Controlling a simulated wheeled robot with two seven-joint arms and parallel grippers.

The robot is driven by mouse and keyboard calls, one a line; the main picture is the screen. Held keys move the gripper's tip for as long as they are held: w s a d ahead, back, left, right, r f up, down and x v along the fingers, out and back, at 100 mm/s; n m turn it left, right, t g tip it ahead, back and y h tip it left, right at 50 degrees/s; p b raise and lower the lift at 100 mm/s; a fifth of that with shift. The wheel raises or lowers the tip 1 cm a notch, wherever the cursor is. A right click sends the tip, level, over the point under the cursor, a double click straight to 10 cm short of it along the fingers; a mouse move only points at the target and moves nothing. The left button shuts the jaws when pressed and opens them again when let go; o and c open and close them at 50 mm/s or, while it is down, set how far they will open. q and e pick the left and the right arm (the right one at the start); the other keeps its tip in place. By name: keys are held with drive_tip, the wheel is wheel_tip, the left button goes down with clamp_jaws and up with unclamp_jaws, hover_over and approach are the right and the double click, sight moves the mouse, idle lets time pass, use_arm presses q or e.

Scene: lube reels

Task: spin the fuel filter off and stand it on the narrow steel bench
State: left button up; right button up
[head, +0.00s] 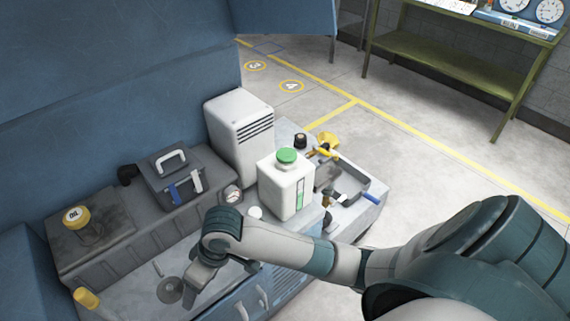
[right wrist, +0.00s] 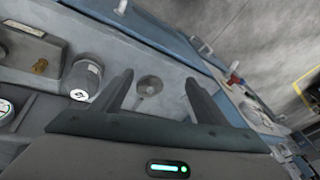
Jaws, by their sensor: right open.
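My right arm reaches in from the right in the head view. Its gripper (head: 200,278) points down over the grey engine deck. In the right wrist view my right gripper (right wrist: 158,90) is open, with two dark fingers apart and nothing between them. A grey cylinder with a pale, marked end (right wrist: 82,80) lies left of the fingers, apart from them; it may be the fuel filter, but I cannot be sure. I cannot make it out in the head view. An olive metal bench (head: 450,75) stands at the top right; I cannot tell if it is the narrow steel bench.
A white jug with a green cap (head: 287,187), a white vented box (head: 240,140) and a dark handled box (head: 175,183) stand near my arm. A yellow oil cap (head: 76,217) is at left. A tool tray (head: 350,190) lies right of the jug. Open floor (head: 430,185) lies beyond.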

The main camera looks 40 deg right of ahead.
drive_tip(key=s+d+f+m+h, duration=0.1)
drive_tip(key=s+d+f, duration=0.4)
drive_tip(key=s, duration=0.3)
drive_tip(key=s+d+f+m+t+h, duration=0.1)
drive_tip(key=s+d+f+h, duration=0.1)
drive_tip(key=s+d+f, duration=0.2)
drive_tip(key=shift+s+d+f+m+t, duration=0.3)
drive_tip(key=shift+s+d+f+m, duration=0.1)
drive_tip(key=shift+s+d, duration=1.55)
drive_tip(key=shift+r, duration=0.1)
wheel_tip(320, 180, up, 5)
drive_tip(key=p, duration=0.6)
drive_tip(key=shift+p, duration=0.4)
